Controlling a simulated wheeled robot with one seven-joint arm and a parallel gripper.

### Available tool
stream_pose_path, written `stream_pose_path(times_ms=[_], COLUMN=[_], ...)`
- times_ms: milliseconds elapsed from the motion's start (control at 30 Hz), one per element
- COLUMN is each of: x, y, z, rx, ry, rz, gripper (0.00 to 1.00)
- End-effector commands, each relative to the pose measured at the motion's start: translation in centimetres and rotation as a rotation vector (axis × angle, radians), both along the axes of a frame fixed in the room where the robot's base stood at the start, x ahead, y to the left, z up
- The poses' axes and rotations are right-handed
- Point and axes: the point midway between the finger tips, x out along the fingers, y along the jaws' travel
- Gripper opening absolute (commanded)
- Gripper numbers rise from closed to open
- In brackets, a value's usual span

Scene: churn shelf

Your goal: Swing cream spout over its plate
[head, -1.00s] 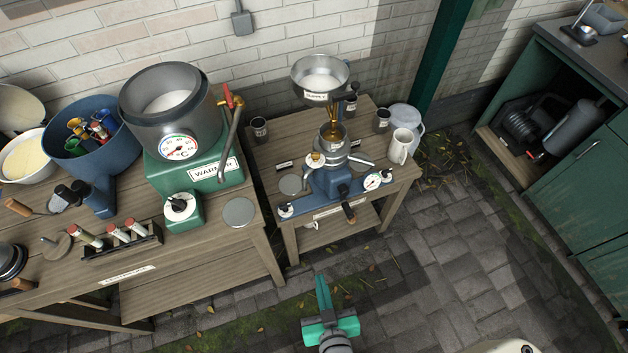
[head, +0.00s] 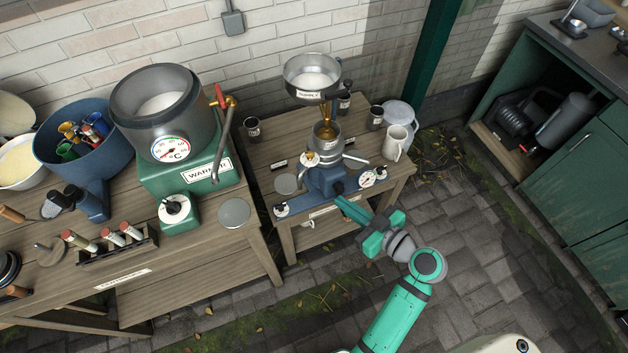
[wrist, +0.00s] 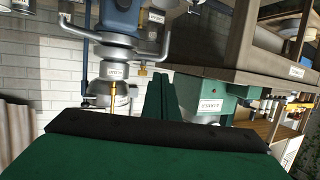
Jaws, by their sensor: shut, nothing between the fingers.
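The separator (head: 325,178) stands on the small wooden table, with a blue body and a steel bowl (head: 325,134) on top. A short spout (head: 311,158) with a pale tag points front-left, and a steel spout (head: 357,159) points right. I cannot read which one is cream. A round grey plate (head: 286,184) lies left of the body. My gripper (head: 342,203) is shut and empty, its tips in front of the separator's base and below the spouts. In the wrist view the separator (wrist: 116,55) appears upside down beyond my gripper (wrist: 161,85). Contact is unclear.
The supply pan (head: 312,75) hangs above the separator. The green warmer (head: 188,165) is on the left bench. A green cabinet (head: 580,180) is at right, with open paving between.

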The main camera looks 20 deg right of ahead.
Motion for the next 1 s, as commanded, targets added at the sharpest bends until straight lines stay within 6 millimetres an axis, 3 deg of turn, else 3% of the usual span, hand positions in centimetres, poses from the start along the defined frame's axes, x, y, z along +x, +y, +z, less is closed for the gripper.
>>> stream_pose_path(times_ms=[167,700,1000], x=[0.9,9.4,12.1], y=[0.1,3.7,4.8], z=[0.1,-2.5,-3.3], rx=[-0.003,-0.002,-0.003], ry=[-0.010,-0.007,-0.008], rz=[0.009,0.009,0.007], gripper=[0.00,0.00,0.00])
